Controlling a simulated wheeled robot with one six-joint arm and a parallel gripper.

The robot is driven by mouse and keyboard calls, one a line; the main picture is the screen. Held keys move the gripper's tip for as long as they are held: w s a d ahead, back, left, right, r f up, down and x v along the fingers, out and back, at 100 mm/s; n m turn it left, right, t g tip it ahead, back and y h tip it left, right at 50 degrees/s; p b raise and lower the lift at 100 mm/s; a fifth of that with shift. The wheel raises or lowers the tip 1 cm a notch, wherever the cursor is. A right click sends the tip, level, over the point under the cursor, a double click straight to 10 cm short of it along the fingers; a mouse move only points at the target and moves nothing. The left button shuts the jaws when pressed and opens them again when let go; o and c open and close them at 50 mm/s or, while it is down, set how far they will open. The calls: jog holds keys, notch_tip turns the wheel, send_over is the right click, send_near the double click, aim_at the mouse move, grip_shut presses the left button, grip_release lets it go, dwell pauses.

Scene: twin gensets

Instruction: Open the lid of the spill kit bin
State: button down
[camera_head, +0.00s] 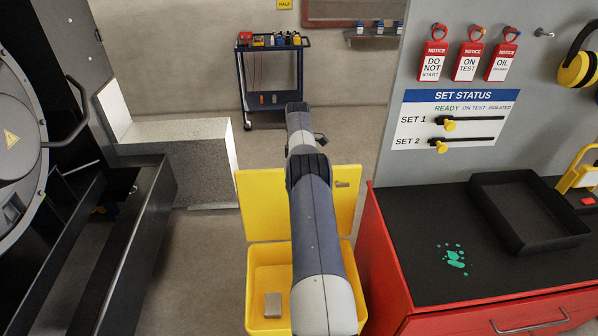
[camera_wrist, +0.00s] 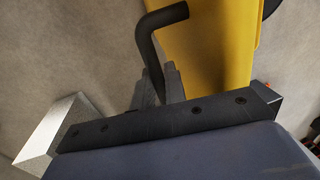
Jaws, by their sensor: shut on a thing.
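The yellow spill kit bin (camera_head: 255,270) stands on the floor at the lower middle of the head view. Its lid (camera_head: 262,205) is raised, standing roughly upright at the bin's far side. The bin's inside shows, with a small beige block in it. In the wrist view the yellow lid (camera_wrist: 215,45) lies beyond my gripper (camera_wrist: 158,88), with a dark bent handle (camera_wrist: 150,42) beside it. My gripper's fingers are shut on this handle. In the head view my arm covers part of the bin and lid, and the gripper is hidden.
A red cabinet (camera_head: 385,260) with a black top and tray (camera_head: 530,212) stands close on the right. Dark genset framing (camera_head: 140,235) is on the left, with a pale block (camera_head: 190,160) behind. A tool cart (camera_head: 270,80) stands farther back. Floor is clear left of the bin.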

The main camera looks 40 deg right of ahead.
jog(key=shift+a+f, duration=0.25)
jog(key=shift+f, duration=0.15)
jog(key=c, duration=1.8)
grip_release()
jog(key=o, duration=0.3)
jog(key=shift+w+r, duration=0.1)
jog(key=shift+o, duration=0.2)
jog(key=shift+d, duration=0.1)
jog(key=shift+r, duration=0.1)
jog(key=shift+r, duration=0.25)
notch_tip(320, 180, up, 7)
jog(key=p, duration=0.2)
jog(key=shift+r+p, duration=0.15)
jog(key=shift+p, duration=0.25)
jog(key=shift+r+p, duration=1.05)
jog(key=shift+f, duration=0.15)
